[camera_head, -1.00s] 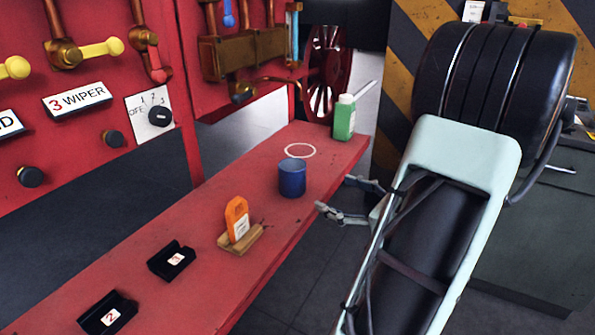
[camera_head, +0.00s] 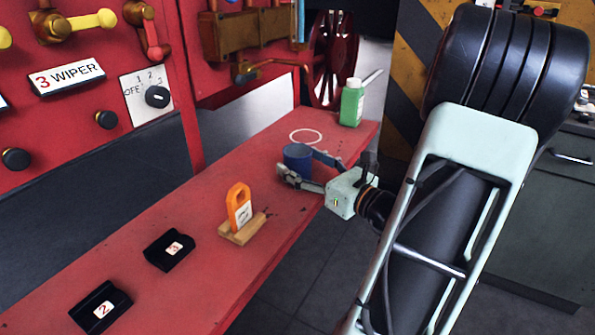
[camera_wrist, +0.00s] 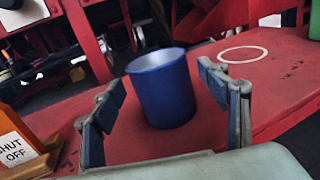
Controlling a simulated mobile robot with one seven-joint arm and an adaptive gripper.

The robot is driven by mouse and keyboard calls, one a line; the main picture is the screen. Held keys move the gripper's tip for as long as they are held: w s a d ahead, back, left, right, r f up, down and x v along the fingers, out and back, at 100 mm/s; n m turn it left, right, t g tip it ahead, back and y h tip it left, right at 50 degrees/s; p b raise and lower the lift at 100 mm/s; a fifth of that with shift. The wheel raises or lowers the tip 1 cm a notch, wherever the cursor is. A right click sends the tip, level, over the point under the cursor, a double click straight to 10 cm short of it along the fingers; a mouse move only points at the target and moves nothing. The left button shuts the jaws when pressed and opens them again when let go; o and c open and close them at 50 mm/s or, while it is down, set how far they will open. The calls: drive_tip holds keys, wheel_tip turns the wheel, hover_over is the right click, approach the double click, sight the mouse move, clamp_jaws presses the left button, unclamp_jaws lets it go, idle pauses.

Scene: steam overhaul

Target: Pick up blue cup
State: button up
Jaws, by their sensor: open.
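The blue cup (camera_head: 297,157) stands upright on the red shelf (camera_head: 200,235), in front of a white ring mark. In the wrist view the cup (camera_wrist: 163,90) is at the middle, just ahead of and between the two open fingers. My gripper (camera_head: 300,168) is open, reaching in from the right, with one finger on each side of the cup in the head view. In the wrist view my gripper (camera_wrist: 160,100) holds nothing, and gaps show between the fingers and the cup. In the head view the fingers partly hide the cup's lower part.
An orange tag (camera_head: 239,207) in a wooden stand is left of the cup. Two black holders (camera_head: 169,250) lie further left. A green bottle (camera_head: 352,103) stands at the far right end. The white ring (camera_head: 306,136) behind the cup is bare. A red panel with levers rises behind.

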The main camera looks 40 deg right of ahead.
drive_tip(key=shift+w, duration=0.95)
drive_tip(key=shift+c, duration=0.2)
drive_tip(key=c, duration=1.3)
